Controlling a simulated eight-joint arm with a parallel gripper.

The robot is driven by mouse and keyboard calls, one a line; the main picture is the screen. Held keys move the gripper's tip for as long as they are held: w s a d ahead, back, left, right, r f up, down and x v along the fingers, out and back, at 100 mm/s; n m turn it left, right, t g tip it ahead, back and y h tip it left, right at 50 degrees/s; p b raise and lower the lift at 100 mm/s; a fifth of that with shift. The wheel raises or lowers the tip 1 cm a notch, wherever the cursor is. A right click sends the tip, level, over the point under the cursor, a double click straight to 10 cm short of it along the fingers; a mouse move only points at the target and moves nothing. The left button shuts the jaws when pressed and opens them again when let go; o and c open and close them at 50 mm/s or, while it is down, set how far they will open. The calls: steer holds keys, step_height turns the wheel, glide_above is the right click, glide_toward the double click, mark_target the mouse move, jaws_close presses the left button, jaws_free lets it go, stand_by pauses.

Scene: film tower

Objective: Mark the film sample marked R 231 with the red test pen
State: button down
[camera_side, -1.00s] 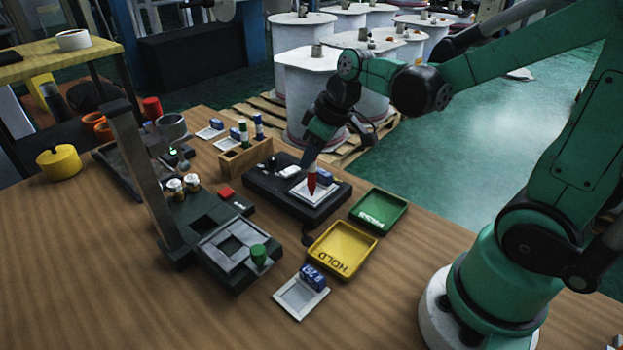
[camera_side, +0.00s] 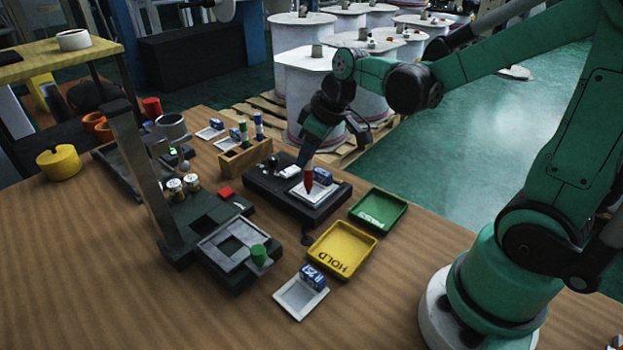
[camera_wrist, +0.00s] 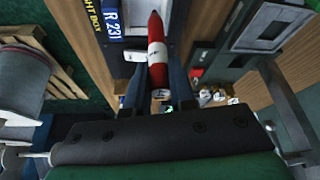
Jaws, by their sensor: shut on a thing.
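My gripper (camera_wrist: 158,88) is shut on the red test pen (camera_wrist: 156,48), which has a red body and a white band. In the side view the pen (camera_side: 308,178) points down, its tip at or just above the white film sample (camera_side: 318,194) on the black light box (camera_side: 270,185). I cannot tell whether the tip touches. A blue tag reading R 231 (camera_wrist: 111,18) shows beside the pen in the wrist view; in the side view a blue tag (camera_side: 323,175) stands at the sample's back edge.
A yellow HOLD tray (camera_side: 341,250) and a green PASS tray (camera_side: 378,209) lie right of the box. Another framed sample with a blue tag (camera_side: 312,277) lies in front. A wooden pen rack (camera_side: 244,158) stands behind. A grey fixture (camera_side: 232,246) is left.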

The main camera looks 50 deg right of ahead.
steer(key=shift+w, duration=0.75)
stand_by(0.8)
step_height(320, 180, up, 7)
stand_by(1.0)
stand_by(0.4)
